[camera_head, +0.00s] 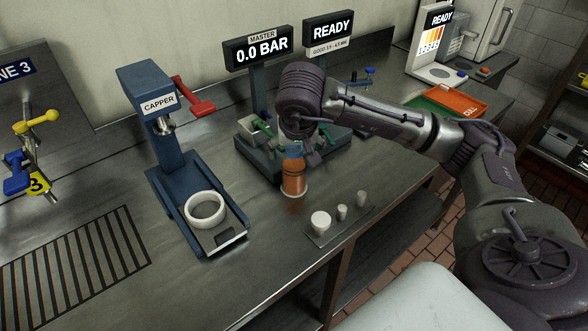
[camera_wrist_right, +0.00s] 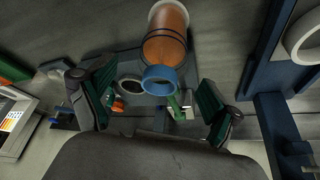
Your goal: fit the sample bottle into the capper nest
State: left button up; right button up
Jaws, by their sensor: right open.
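The sample bottle (camera_head: 293,178) is orange-brown with a blue collar at its top. It stands upright on the bench, right of the capper. In the right wrist view its body (camera_wrist_right: 165,40) and blue collar show at upper middle. My right gripper (camera_head: 292,146) is above the bottle's top and open. In the right wrist view its two green-padded fingers (camera_wrist_right: 157,85) are apart on either side of the collar; no grip shows. The capper nest (camera_head: 205,208) is a white ring on the blue capper's base and looks empty; part of it shows in the wrist view (camera_wrist_right: 303,38). My left gripper is out of view.
The blue capper (camera_head: 152,103) with a red lever stands left of the bottle. A plate with several white pegs (camera_head: 320,222) lies in front of it. A dark fixture (camera_head: 258,160) is behind. An orange tray (camera_head: 455,104) is farther right. A slotted drain (camera_head: 80,265) lies left.

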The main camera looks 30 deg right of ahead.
jog(key=shift+w+d+f, duration=0.15)
jog(key=shift+w+f, duration=0.1)
jog(key=shift+f, duration=0.4)
jog(key=p+x, duration=0.2)
jog(key=x, duration=0.2)
jog(key=shift+f, duration=0.2)
jog(key=shift+w+f, duration=0.25)
jog(key=shift+f, duration=0.2)
jog(key=c, duration=1.6)
jog(key=shift+o, duration=0.2)
jog(key=shift+r, duration=0.1)
